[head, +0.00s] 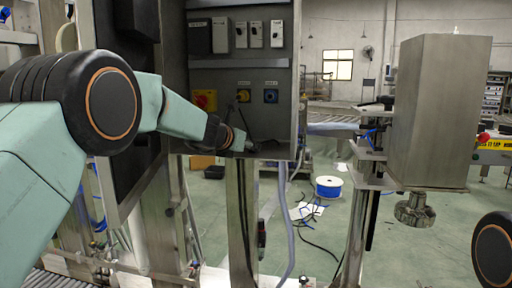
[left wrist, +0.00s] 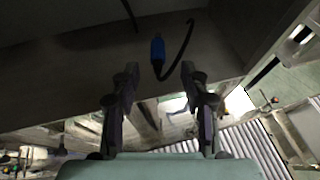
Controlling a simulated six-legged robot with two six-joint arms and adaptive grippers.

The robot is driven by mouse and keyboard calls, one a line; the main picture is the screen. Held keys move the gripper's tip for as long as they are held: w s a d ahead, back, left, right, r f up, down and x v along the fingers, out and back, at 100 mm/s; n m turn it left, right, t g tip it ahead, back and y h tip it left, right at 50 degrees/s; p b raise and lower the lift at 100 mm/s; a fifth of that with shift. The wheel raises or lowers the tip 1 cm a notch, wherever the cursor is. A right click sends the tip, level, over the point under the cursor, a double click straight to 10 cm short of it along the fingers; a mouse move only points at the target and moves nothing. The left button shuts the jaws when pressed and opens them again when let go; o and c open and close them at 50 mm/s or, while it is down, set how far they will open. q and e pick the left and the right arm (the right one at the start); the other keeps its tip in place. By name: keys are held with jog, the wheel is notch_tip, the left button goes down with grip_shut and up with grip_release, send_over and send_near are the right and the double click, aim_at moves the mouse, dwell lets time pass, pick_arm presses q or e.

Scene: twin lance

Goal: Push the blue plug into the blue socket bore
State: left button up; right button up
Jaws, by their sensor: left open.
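The blue socket (head: 271,96) is on the back panel of an open grey cabinet, right of a dark socket (head: 243,96) and a yellow and red one (head: 203,100). The blue plug (left wrist: 157,50) shows in the left wrist view on the dark cabinet surface, with a black cable curving from it. In the head view I cannot make the plug out. My left gripper (head: 246,147) is at the cabinet's lower edge, below the sockets. In the left wrist view the left gripper (left wrist: 157,72) is open and empty, with the plug ahead, between the lines of its fingers. My right gripper is out of view.
The grey cabinet (head: 298,70) has a side wall and a bottom lip close to the left gripper. Breakers (head: 221,35) sit above the sockets. A metal box (head: 432,110) stands to the right. A blue cable spool (head: 328,187) lies on the green floor behind.

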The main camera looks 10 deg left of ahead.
pick_arm(q)
jog(key=p+x, duration=0.3)
jog(key=shift+w+a+r, duration=0.1)
jog(key=shift+w+r, duration=0.05)
jog(key=shift+w, duration=0.2)
jog(key=shift+w+p, duration=0.45)
jog(key=shift+p, duration=0.2)
jog(key=shift+w+f, duration=0.1)
jog(key=shift+f, duration=0.25)
jog(key=shift+f, duration=0.1)
grip_shut()
jog(key=shift+r, duration=0.2)
